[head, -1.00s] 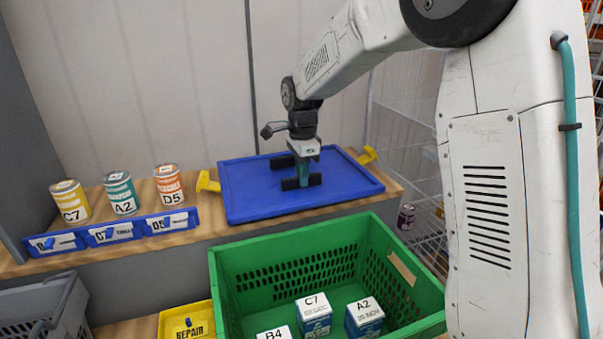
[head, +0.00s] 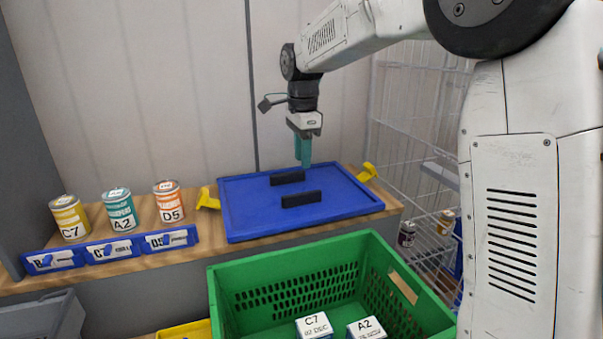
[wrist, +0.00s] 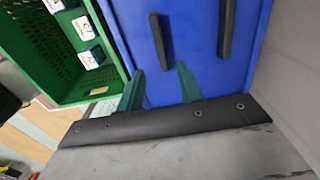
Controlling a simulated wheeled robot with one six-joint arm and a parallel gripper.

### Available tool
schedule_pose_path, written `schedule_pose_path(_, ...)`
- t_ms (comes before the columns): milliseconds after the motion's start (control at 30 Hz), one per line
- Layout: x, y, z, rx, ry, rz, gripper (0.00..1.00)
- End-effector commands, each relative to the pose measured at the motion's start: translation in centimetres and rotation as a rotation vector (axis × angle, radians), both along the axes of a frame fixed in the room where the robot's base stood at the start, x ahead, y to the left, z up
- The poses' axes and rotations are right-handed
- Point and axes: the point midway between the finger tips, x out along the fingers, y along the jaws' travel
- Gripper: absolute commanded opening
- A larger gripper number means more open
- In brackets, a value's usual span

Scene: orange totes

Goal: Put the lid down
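The blue lid (head: 340,207) lies flat on the wooden shelf, with two black bars on its top. In the wrist view the lid (wrist: 190,40) fills the middle, with both bars showing. My gripper (head: 304,163) points down above the back of the lid, clear of it and of the bars. In the wrist view the two teal fingers of my gripper (wrist: 158,68) stand apart with nothing between them.
Yellow pieces stand at the lid's left (head: 207,199) and right (head: 367,172). Paint cans (head: 120,210) and blue labelled bins (head: 110,249) are to the left. A green crate (head: 285,262) with labelled boxes stands in front. A wire rack (head: 425,190) is at right.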

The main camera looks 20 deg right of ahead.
Motion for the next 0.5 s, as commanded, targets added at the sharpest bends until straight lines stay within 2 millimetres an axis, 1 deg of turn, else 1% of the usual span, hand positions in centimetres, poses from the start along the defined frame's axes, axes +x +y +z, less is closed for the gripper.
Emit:
schedule_pose_path(33, 0.1, 0.0, 0.7, 0.000, -0.002, 0.000, 0.36)
schedule_pose_path(100, 0.0, 0.0, 1.2, 0.000, -0.001, 0.000, 0.36)
schedule_pose_path(333, -0.2, 0.0, 2.0, 0.000, -0.001, 0.008, 0.36)
schedule_pose_path(367, -0.6, -0.1, 2.1, 0.000, -0.002, 0.018, 0.36)
schedule_pose_path(433, -1.9, -0.2, 2.6, 0.000, -0.007, 0.068, 0.36)
schedule_pose_path(467, -2.7, -0.4, 3.0, 0.000, -0.011, 0.100, 0.36)
schedule_pose_path(500, -4.2, -0.5, 3.4, -0.002, -0.015, 0.154, 0.36)
